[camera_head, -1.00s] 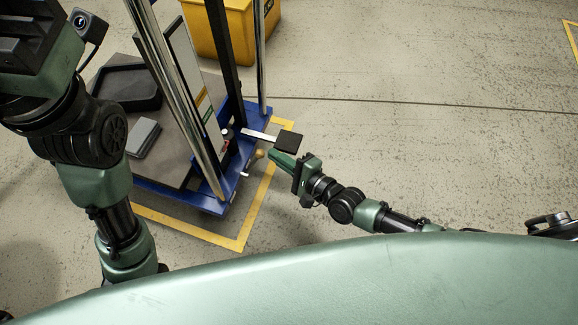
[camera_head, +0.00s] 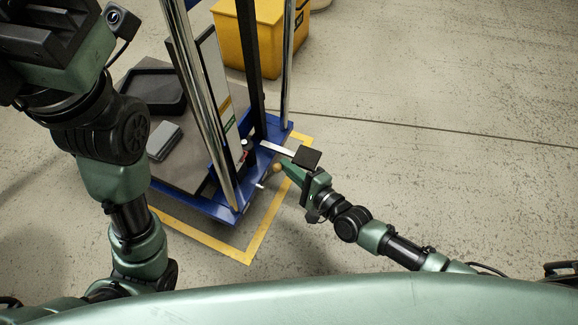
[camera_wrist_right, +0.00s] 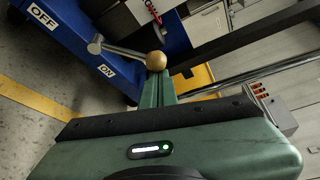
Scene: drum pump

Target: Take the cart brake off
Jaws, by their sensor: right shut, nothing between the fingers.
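The cart (camera_head: 235,208) is blue, with a brake lever (camera_wrist_right: 120,51) on its side, a grey rod ending in a tan ball knob (camera_wrist_right: 156,60). The knob also shows in the head view (camera_head: 277,167). In the wrist view an OFF label (camera_wrist_right: 42,17) is at upper left and an ON label (camera_wrist_right: 107,71) lies just below the lever rod. My right gripper (camera_head: 284,165) is shut and empty, its fingertips (camera_wrist_right: 157,78) right at the knob; I cannot tell if they touch. My left arm's hand end (camera_head: 50,35) is at upper left; its fingers do not show.
Chrome posts (camera_head: 203,100) rise from the cart. A yellow bin (camera_head: 255,40) stands behind. Yellow tape (camera_head: 262,232) marks the floor; the floor to the right is open.

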